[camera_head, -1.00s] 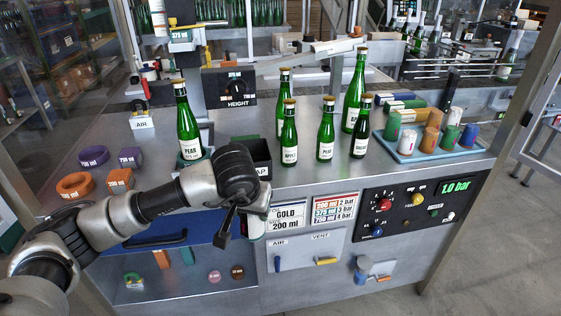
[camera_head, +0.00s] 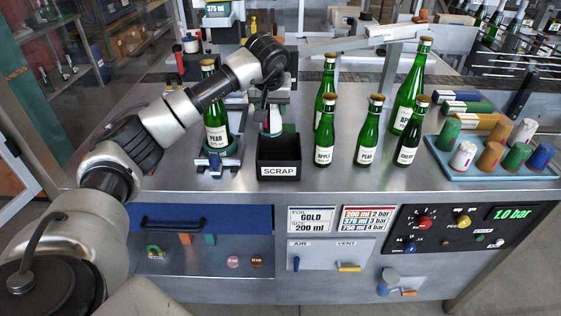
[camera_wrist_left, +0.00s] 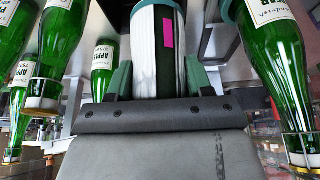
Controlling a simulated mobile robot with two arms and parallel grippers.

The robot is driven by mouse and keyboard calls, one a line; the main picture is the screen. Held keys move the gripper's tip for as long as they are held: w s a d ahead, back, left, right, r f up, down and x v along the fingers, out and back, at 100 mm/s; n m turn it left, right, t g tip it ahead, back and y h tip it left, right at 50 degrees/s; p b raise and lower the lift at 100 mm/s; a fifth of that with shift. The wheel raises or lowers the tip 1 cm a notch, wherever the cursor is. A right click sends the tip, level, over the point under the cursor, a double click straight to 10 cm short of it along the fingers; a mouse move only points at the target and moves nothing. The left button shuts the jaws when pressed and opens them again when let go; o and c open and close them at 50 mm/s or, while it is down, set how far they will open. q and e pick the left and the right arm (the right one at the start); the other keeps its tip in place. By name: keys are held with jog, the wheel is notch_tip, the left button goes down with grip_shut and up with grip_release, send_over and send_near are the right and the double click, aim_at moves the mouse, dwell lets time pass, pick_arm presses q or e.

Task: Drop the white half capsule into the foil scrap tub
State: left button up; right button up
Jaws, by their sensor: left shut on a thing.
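The white half capsule (camera_wrist_left: 145,50), with a dark stripe and a pink mark, is held between the green fingers of my left gripper (camera_wrist_left: 160,82) in the left wrist view. In the head view, my left gripper (camera_head: 267,112) points down over the back of the scrap tub, and a small part of the white half capsule (camera_head: 275,122) shows beside it. The black foil scrap tub (camera_head: 279,171), labelled SCRAP, stands on the counter. Its floor is dark and hard to see. My right gripper is not in view.
A green PEAR bottle (camera_head: 217,130) stands in a holder left of the tub. Several green bottles, including an APPLE one (camera_head: 324,145), stand to its right. A blue tray (camera_head: 490,171) of colored capsules lies farther right. The counter front edge is clear.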

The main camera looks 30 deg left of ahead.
pick_arm(q)
notch_tip(320, 180, down, 4)
jog(key=b, duration=0.2)
jog(key=shift+w+d+f+b, duration=0.1)
jog(key=shift+w+f+b, duration=0.05)
jog(key=shift+b, duration=0.25)
jog(key=o, duration=0.7)
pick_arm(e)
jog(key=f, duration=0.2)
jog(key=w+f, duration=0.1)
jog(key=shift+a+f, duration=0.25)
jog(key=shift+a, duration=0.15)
pick_arm(q)
notch_tip(320, 180, up, 10)
jog(key=b, duration=0.2)
send_over(272, 119)
jog(key=s, duration=0.1)
jog(key=shift+d, duration=0.1)
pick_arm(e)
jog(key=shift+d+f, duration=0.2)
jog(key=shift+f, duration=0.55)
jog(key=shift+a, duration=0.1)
